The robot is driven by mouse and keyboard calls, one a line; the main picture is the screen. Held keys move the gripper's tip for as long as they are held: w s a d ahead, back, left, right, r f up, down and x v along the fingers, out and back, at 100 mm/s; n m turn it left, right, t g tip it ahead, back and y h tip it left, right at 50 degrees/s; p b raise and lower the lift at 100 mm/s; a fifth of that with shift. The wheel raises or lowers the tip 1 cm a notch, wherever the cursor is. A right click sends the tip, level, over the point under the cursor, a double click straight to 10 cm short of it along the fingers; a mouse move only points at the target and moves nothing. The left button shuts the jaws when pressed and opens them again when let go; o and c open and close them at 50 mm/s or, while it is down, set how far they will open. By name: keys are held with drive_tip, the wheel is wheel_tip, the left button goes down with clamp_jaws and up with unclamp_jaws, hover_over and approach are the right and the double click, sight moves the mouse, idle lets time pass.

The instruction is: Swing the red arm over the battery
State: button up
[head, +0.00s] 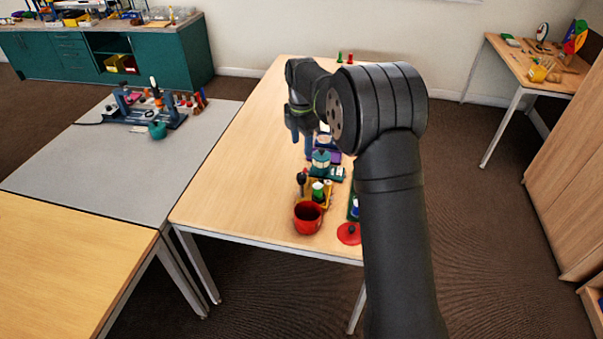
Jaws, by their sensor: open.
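My gripper (300,136) points down over the far middle of the wooden table (225,190), small and dark in the head view. Its jaws are open, and I see nothing held between them. I cannot make out a red arm or a battery; the part of the table around and behind my gripper is partly covered by my own arm. A small blue and purple item (333,156) shows just right of and below the gripper in the picture, too small to name.
Red and green pegs (339,58) stand at the far edge. The table's left side is clear.

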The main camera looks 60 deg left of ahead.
sight(302, 175)
wheel_tip(302, 175, down, 13)
drive_tip(key=shift+r, duration=0.2)
drive_tip(key=c, duration=1)
